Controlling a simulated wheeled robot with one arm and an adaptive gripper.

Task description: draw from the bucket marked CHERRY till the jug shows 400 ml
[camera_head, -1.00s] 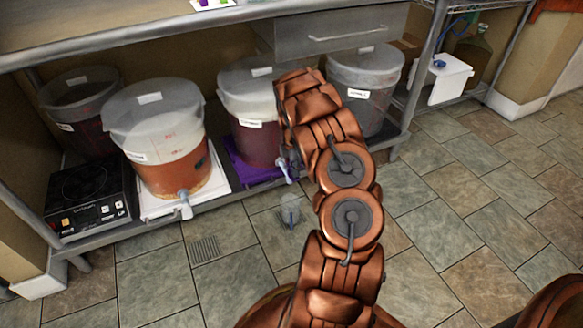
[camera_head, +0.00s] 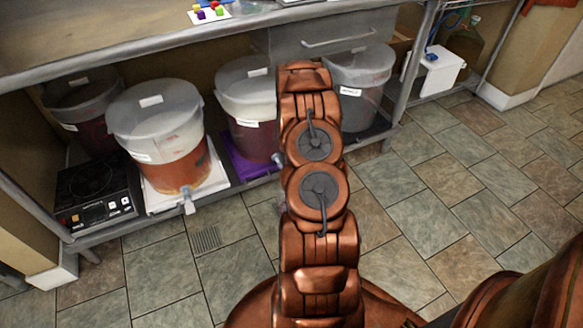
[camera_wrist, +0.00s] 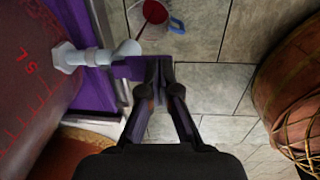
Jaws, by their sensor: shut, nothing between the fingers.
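A bucket of dark red liquid (camera_head: 256,140) stands on a purple mat (camera_head: 240,168) under the bench; its label is too small to read. In the wrist view its red-marked wall (camera_wrist: 40,80) fills the left, and its pale spigot (camera_wrist: 85,57) sticks out to the right. My gripper (camera_wrist: 153,66) is shut and empty, its tips just below and right of the spigot's end; I cannot tell whether they touch. A jug with a blue handle (camera_wrist: 177,26) and some red liquid (camera_wrist: 155,12) in it stands on the floor beyond; its level cannot be read. My arm hides it in the head view.
An orange-liquid bucket (camera_head: 178,165) with its own spigot (camera_head: 188,203) stands left, near a black hotplate (camera_head: 98,193). Another bucket (camera_head: 358,100) stands right, and one (camera_head: 85,100) at far left. The tiled floor (camera_head: 420,210) at right is clear.

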